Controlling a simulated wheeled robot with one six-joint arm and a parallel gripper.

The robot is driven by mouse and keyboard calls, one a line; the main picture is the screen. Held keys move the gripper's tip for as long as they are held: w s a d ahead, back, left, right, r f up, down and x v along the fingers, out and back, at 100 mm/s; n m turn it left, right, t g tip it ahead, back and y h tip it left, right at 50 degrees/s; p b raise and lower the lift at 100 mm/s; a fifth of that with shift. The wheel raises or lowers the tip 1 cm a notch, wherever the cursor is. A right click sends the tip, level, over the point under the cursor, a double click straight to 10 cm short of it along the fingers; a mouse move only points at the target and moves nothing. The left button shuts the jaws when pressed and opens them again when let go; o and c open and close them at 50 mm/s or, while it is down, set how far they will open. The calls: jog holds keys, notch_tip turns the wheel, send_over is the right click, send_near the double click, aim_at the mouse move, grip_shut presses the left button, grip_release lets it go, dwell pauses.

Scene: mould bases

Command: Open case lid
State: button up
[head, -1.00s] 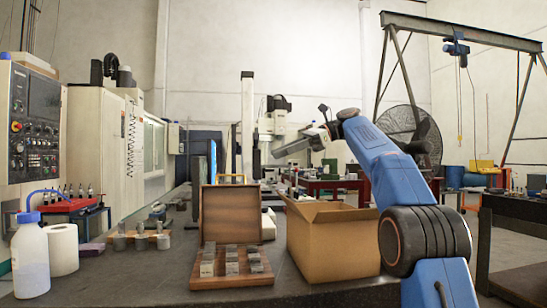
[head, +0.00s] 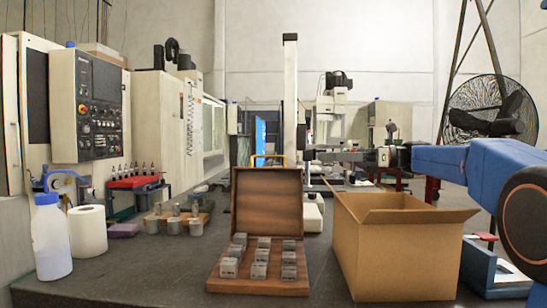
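A wooden case (head: 240,285) stands on the dark bench top in the head view. Its lid (head: 267,203) stands up at the back, open and nearly upright. Several grey metal blocks (head: 260,270) sit in rows in the case. My gripper (head: 312,154) is at the end of my arm, which reaches in from the right. It is above and slightly right of the lid's top edge, apart from it in the picture. It is small and seen side-on, so its finger gap cannot be made out.
An open cardboard box (head: 392,250) stands right of the case, below my arm. A white bottle (head: 51,238), a paper roll (head: 88,231) and a wooden board (head: 178,219) with metal cylinders are at the left. The bench (head: 150,275) is clear in front.

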aim_at(255, 156)
jog(key=a, duration=1.7)
jog(key=shift+w, duration=0.25)
grip_shut()
dwell(0.8)
